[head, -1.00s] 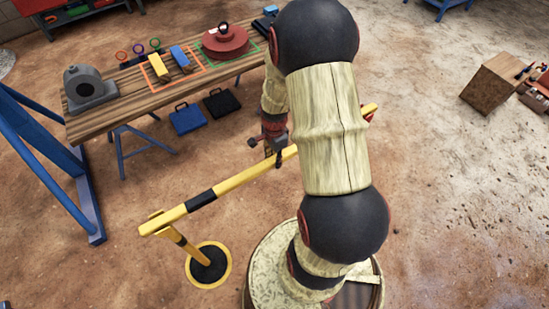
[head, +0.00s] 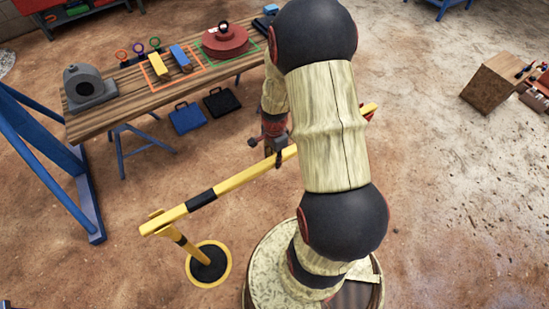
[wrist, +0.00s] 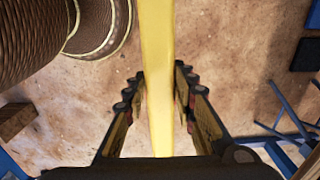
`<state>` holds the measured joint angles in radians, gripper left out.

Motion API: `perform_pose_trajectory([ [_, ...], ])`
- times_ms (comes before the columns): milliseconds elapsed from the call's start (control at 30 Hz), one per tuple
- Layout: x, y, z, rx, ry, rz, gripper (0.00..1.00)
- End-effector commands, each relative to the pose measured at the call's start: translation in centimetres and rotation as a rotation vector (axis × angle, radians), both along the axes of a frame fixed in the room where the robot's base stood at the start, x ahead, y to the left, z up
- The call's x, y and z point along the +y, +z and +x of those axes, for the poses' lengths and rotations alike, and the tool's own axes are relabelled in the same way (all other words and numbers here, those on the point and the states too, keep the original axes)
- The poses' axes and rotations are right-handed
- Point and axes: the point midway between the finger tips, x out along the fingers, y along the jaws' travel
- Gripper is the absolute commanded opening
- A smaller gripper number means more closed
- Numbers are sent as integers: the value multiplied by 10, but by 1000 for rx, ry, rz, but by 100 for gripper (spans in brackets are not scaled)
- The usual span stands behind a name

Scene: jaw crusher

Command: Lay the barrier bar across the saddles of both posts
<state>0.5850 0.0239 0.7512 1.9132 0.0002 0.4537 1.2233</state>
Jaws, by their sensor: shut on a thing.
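The barrier bar (head: 240,178) is a long yellow bar with a black band. It runs from lower left to upper right, partly hidden behind my arm. Its left end is over the top of the left post (head: 180,238), a yellow and black post on a round black base with a yellow rim. I cannot tell whether the bar touches its saddle. The second post is hidden; a small red part (head: 369,117) shows near the bar's right end. My gripper (head: 278,158) is shut on the bar near its middle. In the wrist view the bar (wrist: 159,80) passes between both fingers.
A wooden workbench (head: 120,120) stands behind, bearing a grey housing (head: 88,88), blocks and a red round part (head: 226,42). A blue frame (head: 50,150) stands at left. A wooden crate (head: 493,85) is at right. Open dirt floor lies right of my arm.

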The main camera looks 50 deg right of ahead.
Motion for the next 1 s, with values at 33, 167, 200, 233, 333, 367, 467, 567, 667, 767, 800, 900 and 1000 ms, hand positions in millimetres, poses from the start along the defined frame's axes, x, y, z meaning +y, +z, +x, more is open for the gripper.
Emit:
perform_pose_trajectory([
  [33, 0, 0, 0, -1, 0, 0, 0],
  [167, 0, 0, 0, -1, 0, 0, 29],
  [200, 0, 0, 0, -1, 0, 0, 32],
  [233, 0, 0, 0, -1, 0, 0, 33],
  [333, 0, 0, 0, 0, 0, 0, 39],
  [367, 0, 0, 0, 0, 0, 0, 41],
  [467, 0, 0, 0, 0, 0, 0, 46],
  [567, 0, 0, 0, 0, 0, 0, 48],
  [667, 0, 0, 0, 0, 0, 0, 48],
  [767, 0, -1, -1, 2, 0, 1, 48],
  [800, 0, -1, -1, 1, 0, 0, 48],
  [900, 0, -1, 0, 1, 0, 0, 48],
  [1000, 0, 0, 0, 1, 0, 0, 48],
])
